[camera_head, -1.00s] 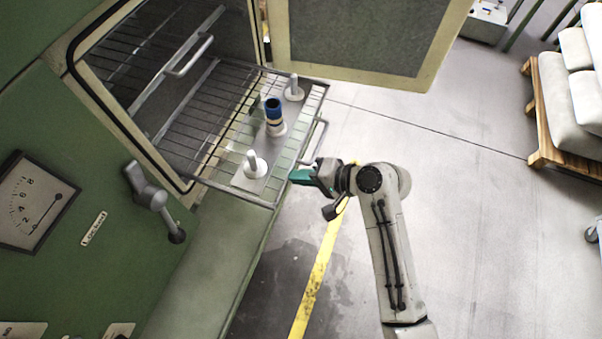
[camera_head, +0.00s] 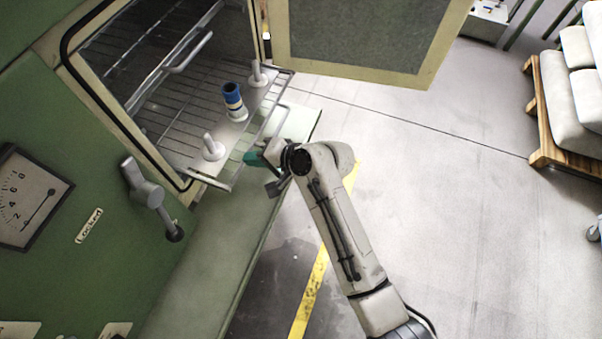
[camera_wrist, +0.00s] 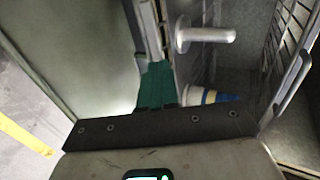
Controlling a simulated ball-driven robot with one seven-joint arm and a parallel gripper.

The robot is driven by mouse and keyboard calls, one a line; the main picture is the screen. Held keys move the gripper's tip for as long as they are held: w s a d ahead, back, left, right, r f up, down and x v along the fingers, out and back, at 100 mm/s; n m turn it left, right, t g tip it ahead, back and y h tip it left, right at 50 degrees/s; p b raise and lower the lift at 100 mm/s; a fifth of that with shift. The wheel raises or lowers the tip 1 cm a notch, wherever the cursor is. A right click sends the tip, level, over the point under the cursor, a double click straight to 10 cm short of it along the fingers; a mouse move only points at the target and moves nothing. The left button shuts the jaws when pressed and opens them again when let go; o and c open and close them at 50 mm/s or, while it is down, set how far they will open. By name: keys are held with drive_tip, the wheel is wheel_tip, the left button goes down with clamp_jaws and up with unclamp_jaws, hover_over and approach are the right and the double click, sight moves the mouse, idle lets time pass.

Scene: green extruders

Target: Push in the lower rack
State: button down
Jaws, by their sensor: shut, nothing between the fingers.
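The lower rack (camera_head: 180,130) is a wire shelf inside the green oven, with its front part still sticking out of the opening. A metal plate with two white pegs (camera_head: 211,147) and a blue-and-white cylinder (camera_head: 234,102) rides on it. My gripper (camera_head: 252,158) is shut, with green fingers at the rack's front edge by its handle. In the wrist view the green fingers (camera_wrist: 157,86) are together against or very near the rack's front bar; exact contact is unclear. A peg (camera_wrist: 208,35) and the cylinder (camera_wrist: 212,96) show just beyond.
The upper rack's handle (camera_head: 187,53) is above the lower rack. The oven door (camera_head: 365,40) stands wide open at the back. A lever (camera_head: 150,195) projects from the green front panel. A pallet with cushions (camera_head: 570,100) is far right; the floor between is clear.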

drive_tip(key=b, duration=0.7)
approach(179, 137)
drive_tip(key=x, duration=0.4)
drive_tip(key=shift+a+f, duration=0.15)
drive_tip(key=shift+f, duration=0.35)
drive_tip(key=shift+w+a+b, duration=0.25)
drive_tip(key=shift+a+b, duration=0.25)
drive_tip(key=shift+a, duration=0.1)
drive_tip(key=shift+r, duration=0.25)
drive_tip(key=shift+a+r, duration=0.1)
